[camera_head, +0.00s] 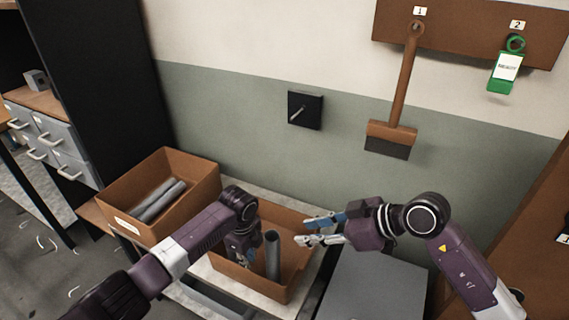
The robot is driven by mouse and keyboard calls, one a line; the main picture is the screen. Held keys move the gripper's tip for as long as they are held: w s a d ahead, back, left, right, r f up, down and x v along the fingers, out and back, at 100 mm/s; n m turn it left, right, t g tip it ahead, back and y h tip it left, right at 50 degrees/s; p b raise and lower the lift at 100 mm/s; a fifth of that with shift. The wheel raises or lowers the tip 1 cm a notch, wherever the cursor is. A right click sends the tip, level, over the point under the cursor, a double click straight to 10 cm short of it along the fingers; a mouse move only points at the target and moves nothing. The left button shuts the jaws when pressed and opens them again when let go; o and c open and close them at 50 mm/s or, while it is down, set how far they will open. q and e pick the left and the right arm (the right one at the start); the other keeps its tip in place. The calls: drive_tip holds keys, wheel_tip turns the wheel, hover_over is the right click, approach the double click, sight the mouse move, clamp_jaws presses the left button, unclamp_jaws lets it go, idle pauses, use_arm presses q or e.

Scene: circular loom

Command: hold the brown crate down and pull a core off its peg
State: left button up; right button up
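A brown crate (262,289) sits on the bench top in the lower middle of the head view. A grey tube-shaped core (272,258) stands upright in it; any peg under it is hidden. My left gripper (244,258) points down at the crate, just left of the core. Its fingers are small and partly hidden, so I cannot tell whether it touches the crate or is open. My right gripper (308,230) is open and empty, to the right of the core near its upper end. Its fingers point left toward the core, with a gap between.
A second brown crate (195,207) with grey cores (160,200) lying in it stands to the left. A grey box-like surface (372,288) is at the lower right.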

use_arm(q)
drive_tip(key=w+d+r+n+t+h, duration=0.1)
drive_tip(key=w+d+r+t, duration=0.1)
drive_tip(key=w+r, duration=0.3)
drive_tip(key=w+d+r+n+t+h, duration=0.1)
drive_tip(key=w+d+r, duration=0.4)
drive_tip(key=r, duration=0.7)
drive_tip(key=w+d+r+t+h, duration=0.2)
drive_tip(key=w+r+t, duration=0.3)
drive_tip(key=r, duration=0.4)
drive_tip(key=shift+w+d+n+h+p, duration=0.3)
drive_tip(key=shift+w+d+n, duration=0.1)
drive_tip(key=shift+w+d, duration=0.3)
use_arm(e)
drive_tip(key=shift+w+a+f, duration=0.25)
drive_tip(key=shift+w+f, duration=0.3)
drive_tip(key=shift+w, duration=0.2)
use_arm(q)
drive_tip(key=shift+s, duration=0.1)
